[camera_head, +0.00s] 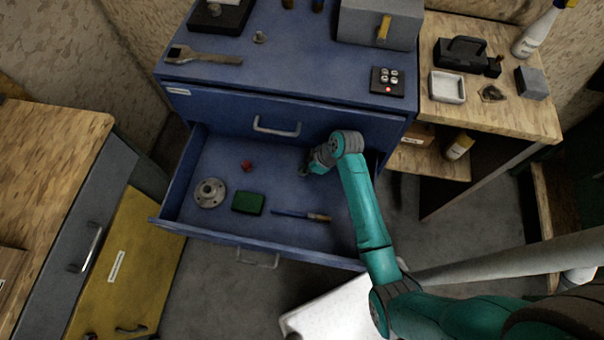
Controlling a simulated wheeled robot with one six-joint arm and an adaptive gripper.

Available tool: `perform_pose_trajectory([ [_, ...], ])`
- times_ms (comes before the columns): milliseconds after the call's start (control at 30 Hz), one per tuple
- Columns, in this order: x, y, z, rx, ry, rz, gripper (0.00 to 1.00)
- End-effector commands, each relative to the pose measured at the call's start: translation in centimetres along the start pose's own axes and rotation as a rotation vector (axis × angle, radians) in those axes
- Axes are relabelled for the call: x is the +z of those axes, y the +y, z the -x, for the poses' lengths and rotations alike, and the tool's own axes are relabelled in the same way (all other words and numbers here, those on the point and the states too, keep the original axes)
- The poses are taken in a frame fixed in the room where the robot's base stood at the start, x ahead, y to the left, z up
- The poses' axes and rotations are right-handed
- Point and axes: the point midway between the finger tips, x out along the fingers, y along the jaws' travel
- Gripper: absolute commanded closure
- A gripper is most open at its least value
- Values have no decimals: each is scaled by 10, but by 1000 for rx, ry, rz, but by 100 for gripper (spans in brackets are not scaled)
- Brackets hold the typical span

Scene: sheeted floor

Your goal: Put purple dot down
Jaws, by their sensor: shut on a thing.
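My gripper (304,172) reaches into the open blue drawer (282,178), low over the right half of its floor. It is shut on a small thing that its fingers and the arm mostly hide. I cannot make out any purple dot in this view, and I cannot tell whether the held thing touches the drawer floor. In the drawer lie a round grey flange (210,193), a green block (248,203), a small red piece (247,166) and a thin tool with a wooden handle (302,215).
The blue cabinet top (290,60) holds a wrench (203,56), a grey box (378,22) and a black panel (387,81). A wooden bench (505,110) stands right, a yellow cabinet (128,268) left. Drawer floor is clear between the red piece and my gripper.

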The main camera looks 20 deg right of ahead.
Motion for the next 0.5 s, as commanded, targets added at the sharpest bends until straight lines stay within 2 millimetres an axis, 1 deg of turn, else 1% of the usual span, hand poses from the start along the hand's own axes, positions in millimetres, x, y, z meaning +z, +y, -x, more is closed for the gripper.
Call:
perform_pose_trajectory([
  [200,13,0,-24,-2,-1,-2,100],
  [300,18,0,-33,0,-1,0,100],
  [500,20,0,-36,2,0,0,100],
])
